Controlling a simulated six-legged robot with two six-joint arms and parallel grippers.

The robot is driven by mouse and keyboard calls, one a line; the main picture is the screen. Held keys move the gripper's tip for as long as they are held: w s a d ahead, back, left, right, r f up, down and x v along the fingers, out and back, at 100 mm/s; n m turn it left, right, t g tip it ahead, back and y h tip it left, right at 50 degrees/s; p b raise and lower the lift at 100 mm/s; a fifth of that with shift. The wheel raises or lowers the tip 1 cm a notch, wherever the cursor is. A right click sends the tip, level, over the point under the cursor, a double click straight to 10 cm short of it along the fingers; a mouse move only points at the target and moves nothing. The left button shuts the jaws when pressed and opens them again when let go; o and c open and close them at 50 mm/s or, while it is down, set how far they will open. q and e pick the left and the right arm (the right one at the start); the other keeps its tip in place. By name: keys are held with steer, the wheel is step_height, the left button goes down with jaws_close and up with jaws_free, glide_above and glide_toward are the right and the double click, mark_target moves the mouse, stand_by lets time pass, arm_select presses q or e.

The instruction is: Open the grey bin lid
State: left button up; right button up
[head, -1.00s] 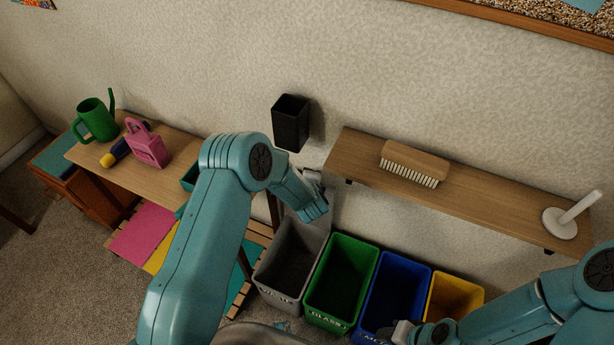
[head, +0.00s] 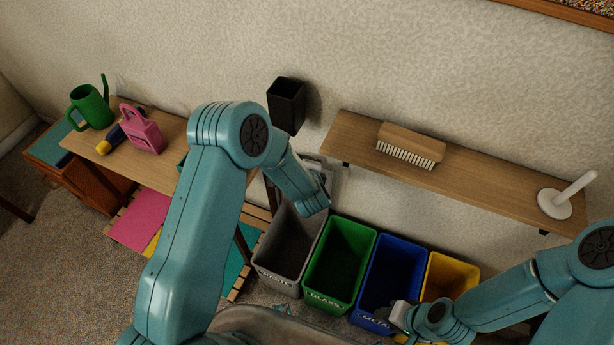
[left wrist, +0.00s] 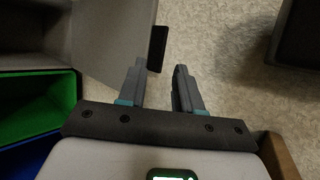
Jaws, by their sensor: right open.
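The grey bin (head: 262,262) stands at the left end of a row of bins, its top uncovered and its dark inside showing. Its grey lid (head: 329,176) stands raised at the back, partly hidden by my left arm. In the left wrist view the lid (left wrist: 112,42) is a grey panel with a dark handle (left wrist: 157,48) at its edge. My right gripper (head: 400,316) is open and empty by the blue bin's front edge.
Green (head: 318,298), blue (head: 372,322) and yellow (head: 462,275) open bins stand right of the grey one. A wooden shelf (head: 480,190) with a brush (head: 411,141) hangs above them. A black holder (head: 286,105) is on the wall. A wooden table (head: 165,172) stands left.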

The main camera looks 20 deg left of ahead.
arm_select(q)
steer(key=v, duration=1)
steer(key=shift+s+a, duration=0.1)
steer(key=shift+s, duration=0.05)
steer(key=shift+f, duration=0.1)
steer(key=s+a+f+n+g+h, duration=0.3)
steer(key=s+a+f+n, duration=0.1)
steer(key=s+f, duration=0.45)
steer(key=s+d+f+n+g+h, duration=0.3)
steer(key=s+d+n+g+h, duration=0.2)
steer(key=s+d+n, duration=0.4)
steer(key=s+n+g, duration=0.1)
steer(key=s+n, duration=0.3)
steer(key=n, duration=0.1)
steer(key=shift+d+f+h+p, duration=0.15)
steer(key=shift+f+h+p, duration=0.1)
steer(key=shift+h+p, duration=0.15)
